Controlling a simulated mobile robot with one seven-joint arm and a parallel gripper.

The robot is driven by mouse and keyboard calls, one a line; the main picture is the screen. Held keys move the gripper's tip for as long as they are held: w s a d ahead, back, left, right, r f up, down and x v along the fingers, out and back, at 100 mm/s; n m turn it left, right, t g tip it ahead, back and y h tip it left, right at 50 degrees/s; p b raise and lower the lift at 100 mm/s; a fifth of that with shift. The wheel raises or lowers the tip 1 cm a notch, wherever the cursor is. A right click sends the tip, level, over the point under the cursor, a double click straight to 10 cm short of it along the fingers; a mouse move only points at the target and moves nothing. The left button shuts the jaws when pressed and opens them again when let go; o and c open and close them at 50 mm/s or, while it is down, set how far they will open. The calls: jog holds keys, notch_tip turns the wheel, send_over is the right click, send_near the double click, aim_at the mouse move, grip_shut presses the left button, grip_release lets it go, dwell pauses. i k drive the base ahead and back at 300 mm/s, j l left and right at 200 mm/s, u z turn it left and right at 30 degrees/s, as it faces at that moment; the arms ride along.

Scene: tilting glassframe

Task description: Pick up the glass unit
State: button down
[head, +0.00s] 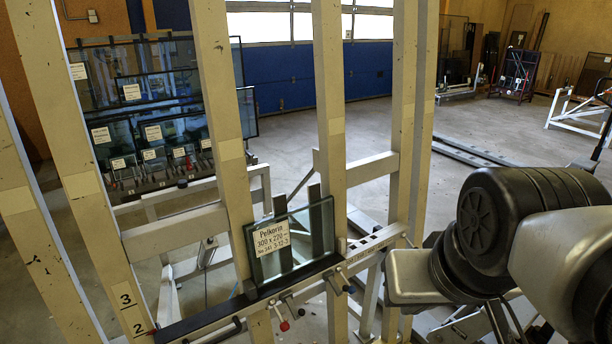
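The glass unit (322,232) is a small, dark-edged pane with a white paper label reading roughly "Pelkoria 300 x 220" on its left part. It stands near upright, leaning on the beige uprights of the tilting frame (330,112). Its lower edge is at a dark ledge on the frame's cross rail (366,246). My arm's black and grey links fill the right side, apart from the glass in the picture. No gripper fingers can be made out.
Clamps with red and black knobs sit along the rail below the glass. Several larger labelled panes (150,120) stand behind at the left. A white trestle (580,112) and racks are at the far right. Open concrete floor (390,125) lies behind the frame.

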aim_at(279, 246)
jog(key=i+l+u, duration=0.35)
jog(key=l+u, duration=0.15)
jog(key=l, duration=0.15)
jog(key=i+l+u, duration=0.1)
jog(key=l+u, duration=0.15)
jog(key=l, duration=0.15)
